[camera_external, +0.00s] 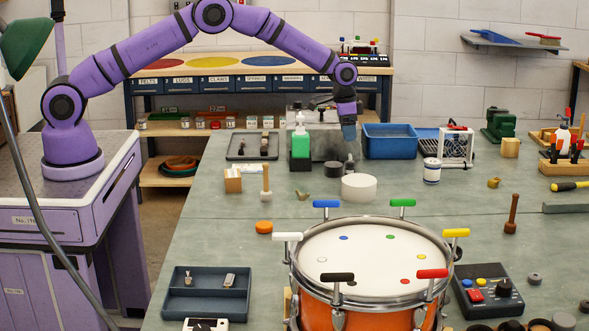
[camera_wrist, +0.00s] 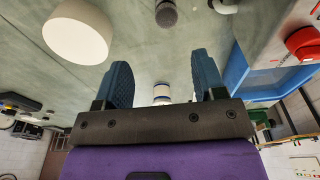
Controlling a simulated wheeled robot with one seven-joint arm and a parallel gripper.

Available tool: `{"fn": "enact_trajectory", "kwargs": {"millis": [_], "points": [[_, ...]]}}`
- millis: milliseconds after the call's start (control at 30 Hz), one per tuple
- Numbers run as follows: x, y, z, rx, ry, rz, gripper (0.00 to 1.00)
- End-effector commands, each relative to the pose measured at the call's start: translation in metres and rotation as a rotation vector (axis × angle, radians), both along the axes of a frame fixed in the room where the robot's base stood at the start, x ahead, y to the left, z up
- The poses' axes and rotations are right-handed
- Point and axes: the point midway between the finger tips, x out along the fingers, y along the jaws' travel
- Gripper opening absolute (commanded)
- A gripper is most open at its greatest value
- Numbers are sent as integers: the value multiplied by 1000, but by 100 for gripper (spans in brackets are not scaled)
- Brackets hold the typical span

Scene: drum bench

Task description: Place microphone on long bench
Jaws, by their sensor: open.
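My gripper (camera_external: 349,133) is raised above the back middle of the green-grey bench (camera_external: 215,215). In the wrist view its blue fingers (camera_wrist: 166,85) are spread apart with nothing held between them. A small grey upright piece (camera_external: 349,163) stands on the bench below the gripper, apart from it; it may be the microphone, but it is too small to be sure. A dark-headed grey object (camera_wrist: 166,14) shows at the top of the wrist view, clear of the fingers. I cannot tell whether it is the same piece.
A white cylinder (camera_external: 359,188) stands just in front. A green pump bottle (camera_external: 300,146) is to the left and a blue bin (camera_external: 390,141) to the right. A white-and-blue can (camera_external: 432,171) stands further right. The orange drum (camera_external: 375,258) fills the front; the bench's left front is partly clear.

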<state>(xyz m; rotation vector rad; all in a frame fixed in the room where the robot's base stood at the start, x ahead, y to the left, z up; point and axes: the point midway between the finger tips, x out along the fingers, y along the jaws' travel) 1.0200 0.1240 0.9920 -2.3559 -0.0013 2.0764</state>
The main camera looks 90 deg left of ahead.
Motion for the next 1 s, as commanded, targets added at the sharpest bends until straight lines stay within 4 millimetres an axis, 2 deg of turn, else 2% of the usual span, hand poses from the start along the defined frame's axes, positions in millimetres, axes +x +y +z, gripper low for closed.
{"fn": "enact_trajectory", "kwargs": {"millis": [33, 333, 533, 767, 1000], "points": [[2, 2, -9, -1, 3, 1, 64], [5, 5, -34, -2, 7, 0, 64], [8, 5, -64, -2, 7, 0, 64], [10, 6, -78, -2, 7, 0, 64], [11, 10, -109, -2, 7, 0, 64]]}}
